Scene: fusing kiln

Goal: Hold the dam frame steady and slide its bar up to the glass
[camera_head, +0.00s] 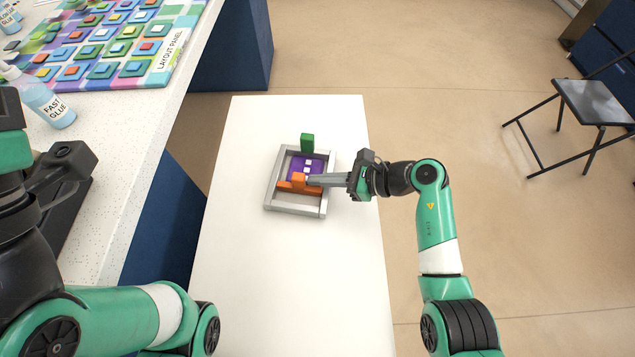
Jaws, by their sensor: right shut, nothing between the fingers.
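The grey square dam frame (272,180) lies on the white table. A green upright block (307,143) stands at its far side. Purple glass (294,166) with small white squares lies inside it. The orange bar (284,186) crosses the frame on the near side of the glass, with an upright orange knob (298,181) on it. I cannot tell whether bar and glass touch. My right gripper (312,180) is shut and empty, reaching over the frame's right side with its tips close beside the knob; contact is unclear.
The white table (300,290) is otherwise clear. At left, a speckled counter (120,185) holds a fast glue bottle (48,103) and a layout panel (110,45) with several coloured tiles. A folding chair (592,100) stands on the floor at right.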

